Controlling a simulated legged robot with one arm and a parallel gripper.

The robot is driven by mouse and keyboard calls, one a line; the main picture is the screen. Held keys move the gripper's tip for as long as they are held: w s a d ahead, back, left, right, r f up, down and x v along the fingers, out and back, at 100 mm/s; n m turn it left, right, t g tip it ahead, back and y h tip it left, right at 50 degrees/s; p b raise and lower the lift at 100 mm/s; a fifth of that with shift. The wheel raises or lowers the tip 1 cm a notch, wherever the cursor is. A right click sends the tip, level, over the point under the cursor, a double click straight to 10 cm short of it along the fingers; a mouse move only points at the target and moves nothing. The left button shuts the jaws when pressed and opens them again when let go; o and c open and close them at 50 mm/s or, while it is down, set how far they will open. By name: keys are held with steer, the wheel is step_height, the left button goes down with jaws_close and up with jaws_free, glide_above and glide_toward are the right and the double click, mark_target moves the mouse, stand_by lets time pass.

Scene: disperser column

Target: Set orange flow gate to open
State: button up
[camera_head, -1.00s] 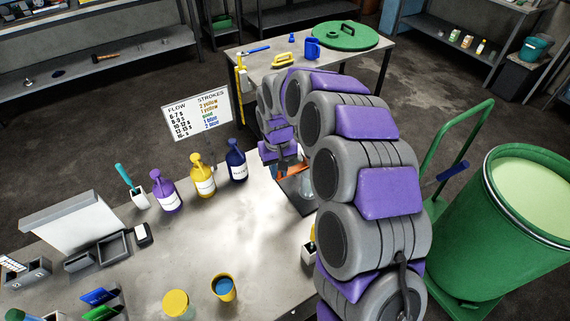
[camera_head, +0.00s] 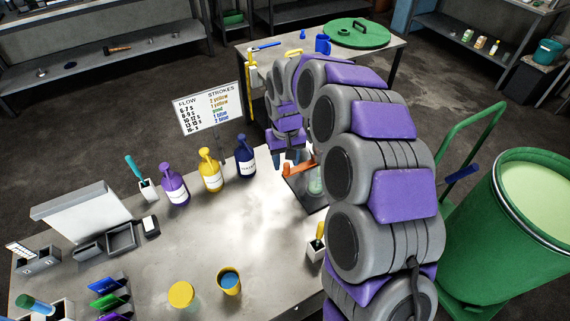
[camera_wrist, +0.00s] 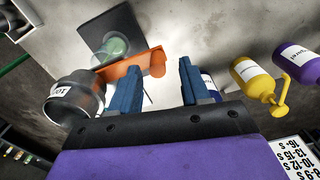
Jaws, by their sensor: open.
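The orange flow gate (camera_wrist: 130,72) is a folded orange piece in the wrist view, with one end at the left finger and another rising between the fingers. In the head view the gate (camera_head: 300,168) shows below the end of my arm. My gripper (camera_wrist: 160,67) has two blue fingers spread apart, with nothing clearly clamped between them. The left finger overlaps the gate in the picture; whether they touch I cannot tell. A dark labelled cup (camera_wrist: 77,100) is beside the gate. A glass (camera_wrist: 112,47) stands on a dark plate (camera_wrist: 92,24).
Yellow (camera_head: 211,178), purple (camera_head: 174,188) and dark blue (camera_head: 245,160) bottles stand left of the gate. A flow and strokes sign (camera_head: 210,108) is behind them. A holder with a yellow handle (camera_head: 316,244) is in front. A green drum (camera_head: 530,235) stands right. The bench middle is clear.

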step_height(320, 180, up, 14)
steer(key=p, duration=0.1)
steer(key=shift+a+p, duration=0.35)
steer(key=shift+p, duration=0.05)
steer(key=shift+r, duration=0.1)
steer(key=s+d+m, duration=0.1)
steer(key=s+d, duration=0.4)
steer(key=s, duration=0.3)
steer(key=s+d+m+g+b, duration=0.1)
steer(key=s+d, duration=0.5)
steer(key=s, duration=0.3)
steer(key=s+d+m, duration=0.1)
steer(key=s+d, duration=0.4)
steer(key=s, duration=0.3)
steer(key=s+d+f, duration=0.2)
steer(key=s, duration=0.4)
steer(key=s+d+f+m, duration=0.1)
steer(key=s+f, duration=0.1)
steer(key=s, duration=0.5)
steer(key=shift+d+f+m+g, duration=0.3)
steer(key=shift+d+g, duration=0.05)
steer(key=shift+g, duration=0.05)
